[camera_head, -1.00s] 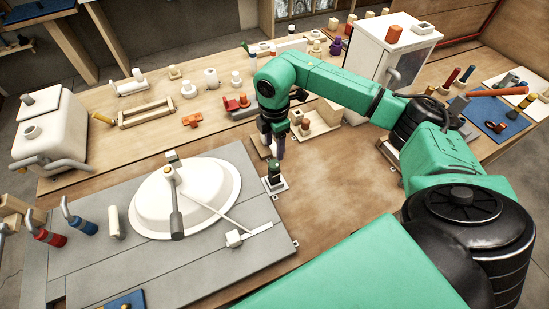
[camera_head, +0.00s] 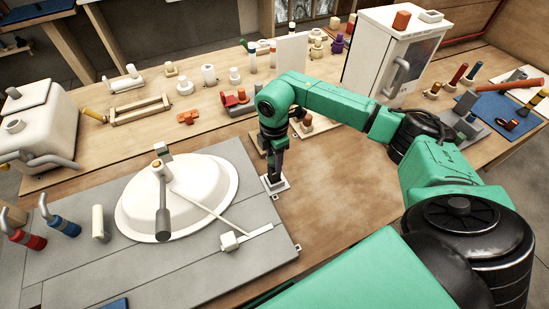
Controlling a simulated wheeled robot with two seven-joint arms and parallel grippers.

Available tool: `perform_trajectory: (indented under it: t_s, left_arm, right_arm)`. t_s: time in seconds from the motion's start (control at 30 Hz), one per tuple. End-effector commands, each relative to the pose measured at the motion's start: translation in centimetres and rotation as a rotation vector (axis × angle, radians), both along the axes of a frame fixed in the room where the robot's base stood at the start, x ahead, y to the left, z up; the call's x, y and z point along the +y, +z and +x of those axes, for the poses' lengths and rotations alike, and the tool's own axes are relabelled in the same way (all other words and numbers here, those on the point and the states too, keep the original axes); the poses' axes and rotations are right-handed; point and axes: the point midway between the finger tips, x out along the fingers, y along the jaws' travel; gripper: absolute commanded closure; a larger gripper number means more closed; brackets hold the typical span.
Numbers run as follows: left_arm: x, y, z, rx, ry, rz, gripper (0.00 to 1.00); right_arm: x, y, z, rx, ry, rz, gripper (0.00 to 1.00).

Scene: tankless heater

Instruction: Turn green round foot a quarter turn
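The green round foot (camera_head: 273,180) is a small dark-green piece on a pale square plate, right of the white basin on the grey board. My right gripper (camera_head: 274,171) points straight down at it, with its fingertips at the foot's top. The gripper and its fingers hide most of the foot. Whether the fingers touch or clasp it is too small to tell. My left gripper is out of view.
The white basin (camera_head: 135,205) with a grey-handled lever stands left of the foot. A small white block with a rod (camera_head: 230,241) lies in front of it. A white cabinet (camera_head: 378,60) stands behind my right arm. Bare brown tabletop (camera_head: 340,190) lies right of the foot.

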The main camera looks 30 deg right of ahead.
Motion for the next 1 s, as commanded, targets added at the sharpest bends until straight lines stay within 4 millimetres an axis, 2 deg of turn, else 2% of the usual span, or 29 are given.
perform_trajectory:
  t_s: [0.17,0.3,0.4,0.9,0.93,0.97,1.0]
  left_arm:
    - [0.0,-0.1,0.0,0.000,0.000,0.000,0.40]
    - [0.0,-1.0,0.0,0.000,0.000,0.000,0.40]
    - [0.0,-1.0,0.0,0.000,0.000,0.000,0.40]
    - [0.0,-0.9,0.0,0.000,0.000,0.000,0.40]
    - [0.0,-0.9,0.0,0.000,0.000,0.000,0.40]
    - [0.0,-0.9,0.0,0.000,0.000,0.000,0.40]
    - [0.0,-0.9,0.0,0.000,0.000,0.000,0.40]
  right_arm:
    - [0.0,0.0,0.0,0.000,0.009,0.000,1.00]
    - [0.0,-0.3,0.0,-0.001,0.199,-0.001,1.00]
    - [0.0,-0.1,0.0,-0.001,0.268,-0.001,1.00]
    - [0.0,-0.1,-0.1,0.001,0.266,0.000,1.00]
    - [0.0,-0.1,-0.1,0.001,0.266,0.000,0.47]
    - [0.0,-0.1,-0.1,0.001,0.266,0.000,0.37]
    - [0.0,-0.1,-0.1,0.001,0.265,0.000,0.37]
